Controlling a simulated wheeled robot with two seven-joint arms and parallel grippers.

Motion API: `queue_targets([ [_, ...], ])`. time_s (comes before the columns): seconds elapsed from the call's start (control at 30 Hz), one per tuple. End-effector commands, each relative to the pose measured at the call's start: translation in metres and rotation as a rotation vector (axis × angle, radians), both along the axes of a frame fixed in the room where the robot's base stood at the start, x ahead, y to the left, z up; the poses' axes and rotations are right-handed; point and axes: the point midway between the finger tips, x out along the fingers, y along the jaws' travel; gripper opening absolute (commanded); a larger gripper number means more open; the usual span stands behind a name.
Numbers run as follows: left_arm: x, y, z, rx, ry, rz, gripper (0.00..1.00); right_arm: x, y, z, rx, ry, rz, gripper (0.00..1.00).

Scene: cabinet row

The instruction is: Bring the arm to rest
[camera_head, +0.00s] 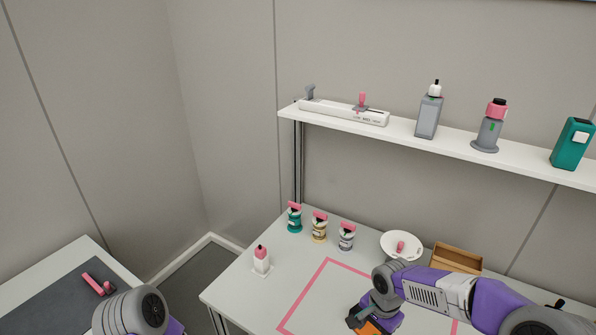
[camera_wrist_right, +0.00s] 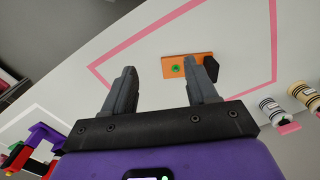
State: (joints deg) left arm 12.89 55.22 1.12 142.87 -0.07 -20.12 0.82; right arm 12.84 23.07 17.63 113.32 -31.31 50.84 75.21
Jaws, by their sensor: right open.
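My right arm comes in from the lower right in the head view. An orange block (camera_wrist_right: 176,66) with a green dot and a black end lies on the white table beyond the fingertips, partly behind the right finger. It also shows in the head view (camera_head: 371,328), partly hidden by my gripper. My left arm shows only as a rounded link at the lower left; its gripper is out of view.
Teal (camera_head: 294,219), yellow (camera_head: 319,230) and grey (camera_head: 346,238) pink-topped containers stand at the table's back. A small white bottle (camera_head: 261,262), a white bowl (camera_head: 386,240) and a brown tray (camera_head: 456,257) are nearby. A shelf (camera_head: 400,128) with several items runs above. A side table (camera_head: 40,296) stands left.

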Motion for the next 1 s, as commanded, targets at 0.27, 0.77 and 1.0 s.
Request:
queue_targets([
  [0.27, 0.002, 0.0, -0.025, 0.001, -0.004, 0.0, 0.73, -0.02, 0.041, -0.092, 0.169, 0.004, 0.191, 0.58],
  [0.77, 0.003, 0.0, -0.087, 0.001, -0.003, 0.001, 0.73, -0.123, 0.096, -0.297, 0.34, -0.146, 0.541, 0.58],
  [1.0, 0.003, 0.0, -0.096, 0.001, -0.003, 0.001, 0.73, -0.15, 0.089, -0.327, 0.279, -0.178, 0.626, 0.58],
])
